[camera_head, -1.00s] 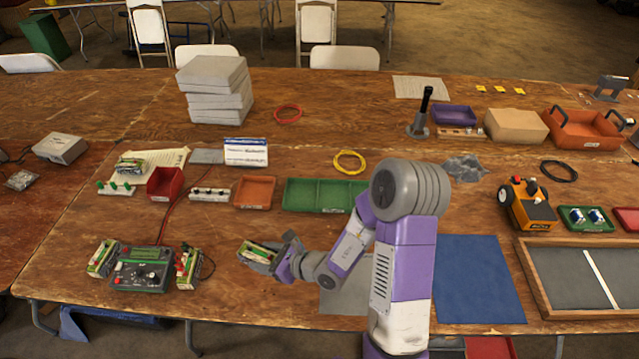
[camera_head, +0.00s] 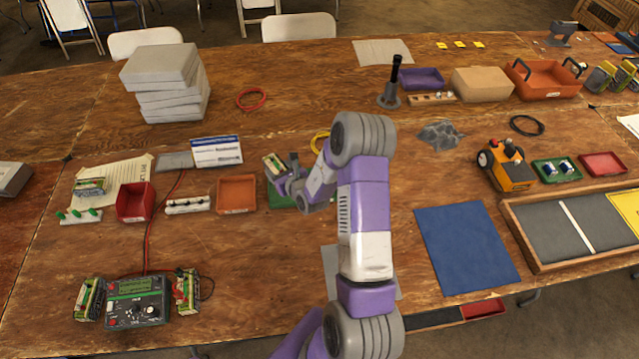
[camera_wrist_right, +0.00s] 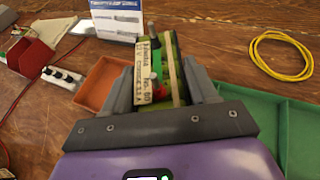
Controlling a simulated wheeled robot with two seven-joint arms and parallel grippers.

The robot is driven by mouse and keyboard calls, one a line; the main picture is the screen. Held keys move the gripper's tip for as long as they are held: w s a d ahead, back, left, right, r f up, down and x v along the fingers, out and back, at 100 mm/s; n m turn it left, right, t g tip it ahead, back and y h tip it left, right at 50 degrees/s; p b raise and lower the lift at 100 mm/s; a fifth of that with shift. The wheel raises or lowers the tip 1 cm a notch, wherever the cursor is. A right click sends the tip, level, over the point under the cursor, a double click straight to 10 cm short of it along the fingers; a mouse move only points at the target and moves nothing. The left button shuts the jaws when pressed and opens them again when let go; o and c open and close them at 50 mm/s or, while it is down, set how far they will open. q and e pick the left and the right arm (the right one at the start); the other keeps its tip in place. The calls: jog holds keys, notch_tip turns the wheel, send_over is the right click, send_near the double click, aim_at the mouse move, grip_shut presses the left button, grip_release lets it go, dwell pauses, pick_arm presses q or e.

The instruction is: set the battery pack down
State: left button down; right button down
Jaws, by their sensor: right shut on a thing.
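My right gripper (camera_head: 283,175) is shut on a battery pack (camera_head: 274,163) with green ends and a pale printed label. In the right wrist view the battery pack (camera_wrist_right: 155,78) sits between the two fingers, with red on its top. It is held over the near-left end of the green tray (camera_head: 283,196), beside the orange tray (camera_head: 237,193). My arm hides much of the green tray; it shows at the right in the wrist view (camera_wrist_right: 262,106). I cannot tell the height above the tray. My left gripper is not in view.
A charger (camera_head: 138,302) stands front left with a pack at each side. Another pack (camera_head: 90,186) lies on a paper sheet. A blue mat (camera_head: 465,248) is bare.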

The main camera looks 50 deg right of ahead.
jog(key=shift+d+f+m+h+b, duration=0.2)
jog(key=shift+d+f+h, duration=0.1)
jog(key=shift+d, duration=0.2)
jog(key=shift+d+f+m+h+b, duration=0.1)
jog(key=shift+d+f+m+h, duration=0.15)
jog(key=shift+d, duration=0.2)
notch_tip(320, 180, down, 4)
jog(key=b, duration=0.2)
jog(key=shift+f+b, duration=0.2)
jog(key=shift+b, duration=0.15)
jog(key=shift+w+f+b, duration=0.1)
jog(key=shift+f+b, duration=1.1)
jog(key=shift+f, duration=1.05)
jog(key=shift+r, duration=0.1)
jog(key=c, duration=0.8)
grip_release()
jog(key=shift+f, duration=0.25)
jog(key=o, duration=0.5)
